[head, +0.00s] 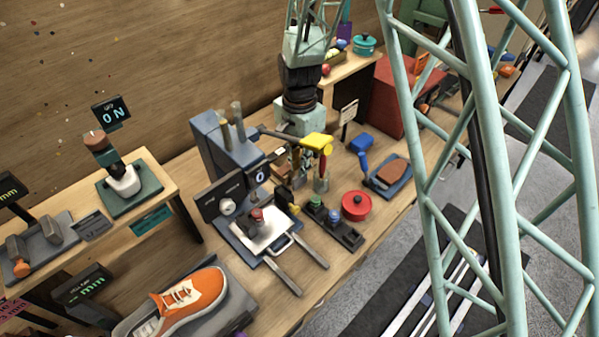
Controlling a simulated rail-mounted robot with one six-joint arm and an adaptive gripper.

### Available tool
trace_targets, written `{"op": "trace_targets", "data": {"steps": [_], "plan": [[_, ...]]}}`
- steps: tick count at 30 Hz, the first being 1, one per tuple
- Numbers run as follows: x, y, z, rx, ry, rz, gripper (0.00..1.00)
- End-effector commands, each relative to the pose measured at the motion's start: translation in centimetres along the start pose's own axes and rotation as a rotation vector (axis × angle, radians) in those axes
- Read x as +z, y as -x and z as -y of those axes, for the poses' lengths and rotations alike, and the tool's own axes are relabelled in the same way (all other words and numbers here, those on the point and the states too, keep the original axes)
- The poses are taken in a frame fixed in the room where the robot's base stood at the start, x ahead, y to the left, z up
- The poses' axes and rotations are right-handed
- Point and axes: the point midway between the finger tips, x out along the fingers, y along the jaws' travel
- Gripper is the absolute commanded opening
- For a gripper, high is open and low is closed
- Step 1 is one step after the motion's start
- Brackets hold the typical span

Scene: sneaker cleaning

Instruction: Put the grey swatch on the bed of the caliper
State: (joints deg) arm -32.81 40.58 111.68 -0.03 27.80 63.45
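My gripper (301,172) points down over the workbench, close to the right side of a blue-grey machine. Its fingers are small and partly hidden by yellow and metal parts, so their opening is unclear. A device with a dark "mm" display (8,189) stands at the far left; its grey bed (62,239) carries grey jaw-like blocks and an orange-brown round part. It may be the caliper. A second "mm" display (84,288) stands near the sneaker at the bottom. I cannot make out a grey swatch for certain.
The blue-grey machine (222,147) with a white plate (262,232) fills the middle. An orange sneaker (183,302) lies in front. A red round pot (356,205), a blue tray (388,178) and a red box (400,95) are to the right. A scale-like device (128,187) stands left.

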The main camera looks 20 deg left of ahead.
Motion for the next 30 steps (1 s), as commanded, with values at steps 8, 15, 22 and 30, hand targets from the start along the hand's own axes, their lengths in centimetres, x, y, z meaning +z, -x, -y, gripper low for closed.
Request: {"op": "trace_targets", "data": {"steps": [8, 15, 22, 30], "plan": [[0.0, 3.5, 0.1, -0.002, 0.000, -0.001, 0.12], [0.0, 5.3, 0.1, -0.002, 0.000, -0.001, 0.12], [0.0, 5.7, 0.0, 0.000, 0.000, 0.000, 0.12], [0.0, 5.7, 0.0, 0.000, 0.000, 0.000, 0.12]]}}
